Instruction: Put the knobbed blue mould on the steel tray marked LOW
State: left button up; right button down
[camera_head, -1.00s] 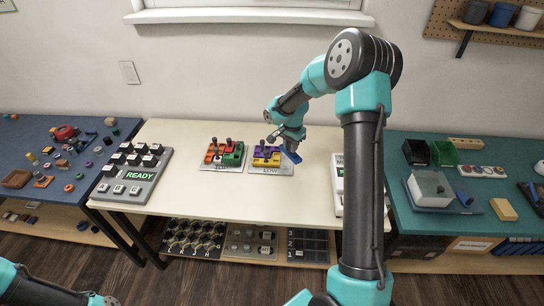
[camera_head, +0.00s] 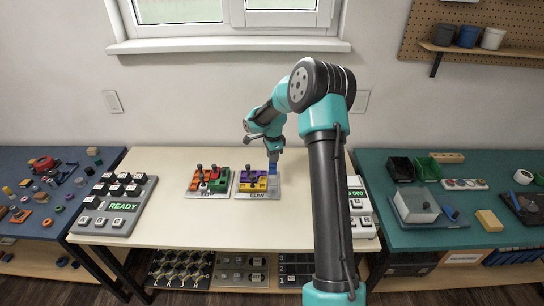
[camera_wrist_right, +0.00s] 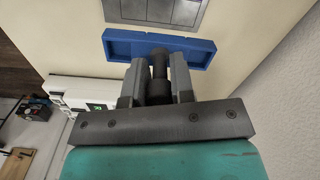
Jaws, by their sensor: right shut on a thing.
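My right gripper (camera_head: 272,166) is shut on the knob of the blue mould (camera_head: 272,172). The mould is over the right part of the steel tray marked LOW (camera_head: 258,196). In the right wrist view the gripper (camera_wrist_right: 160,65) grips the dark knob, and the long blue mould (camera_wrist_right: 125,45) spans beyond both fingers. A grey partitioned surface (camera_wrist_right: 150,10), probably the tray, lies just beyond it. Whether the mould touches the tray cannot be told. Purple and orange moulds (camera_head: 252,184) with dark knobs sit on the LOW tray. My left gripper is out of view.
A second steel tray (camera_head: 208,194) with orange and green moulds stands left of the LOW tray. A console reading READY (camera_head: 112,210) is at the table's left. A white device (camera_head: 362,215) is at the right, partly behind my arm.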

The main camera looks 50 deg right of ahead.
jog(key=shift+f, duration=4.45)
jog(key=shift+f, duration=0.45)
jog(key=c, duration=0.9)
grip_release()
notch_tip(320, 180, up, 17)
jog(key=shift+r, duration=0.2)
